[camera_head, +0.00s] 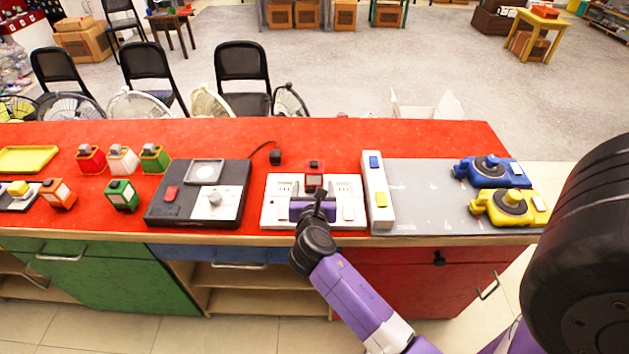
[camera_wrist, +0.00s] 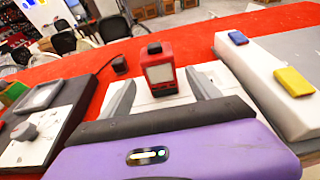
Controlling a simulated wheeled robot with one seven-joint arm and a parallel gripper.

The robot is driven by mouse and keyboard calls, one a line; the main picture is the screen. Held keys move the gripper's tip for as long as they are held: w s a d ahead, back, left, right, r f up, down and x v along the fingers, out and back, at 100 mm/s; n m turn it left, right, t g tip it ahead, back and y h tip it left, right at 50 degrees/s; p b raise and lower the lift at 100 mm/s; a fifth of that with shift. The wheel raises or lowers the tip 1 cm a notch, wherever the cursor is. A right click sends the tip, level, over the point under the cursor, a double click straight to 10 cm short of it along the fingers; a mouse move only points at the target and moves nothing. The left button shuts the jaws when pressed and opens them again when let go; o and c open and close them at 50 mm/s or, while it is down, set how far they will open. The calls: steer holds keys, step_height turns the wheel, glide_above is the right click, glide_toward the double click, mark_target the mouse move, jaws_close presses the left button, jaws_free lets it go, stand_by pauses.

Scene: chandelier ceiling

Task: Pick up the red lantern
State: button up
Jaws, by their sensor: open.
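The red lantern (camera_head: 314,178) has a dark top and a pale front window. It stands upright on a white panel (camera_head: 272,213) near the middle of the red-topped counter. In the wrist view the lantern (camera_wrist: 160,70) shows ahead, in the gap between my two grey fingers. My gripper (camera_head: 314,205) is open and empty, low over the panel on its near side. The fingers (camera_wrist: 160,88) point toward the lantern, one to each side. I cannot tell whether their tips reach beside it. My purple gripper body hides part of the panel.
A black box (camera_head: 232,215) with a red button lies left; a white bar (camera_head: 377,205) with blue and yellow blocks stands right. Green (camera_head: 122,195) and orange (camera_head: 58,193) lanterns stand farther left. A small black block (camera_head: 275,157) with a cord lies behind. The counter's back strip is mostly clear.

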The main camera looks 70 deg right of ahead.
mark_target(314, 178)
steer(key=x, duration=0.7)
steer(key=shift+w+d+r+p, duration=0.1)
steer(key=shift+d+r+p, duration=0.1)
steer(key=shift+p, duration=0.2)
jaws_close()
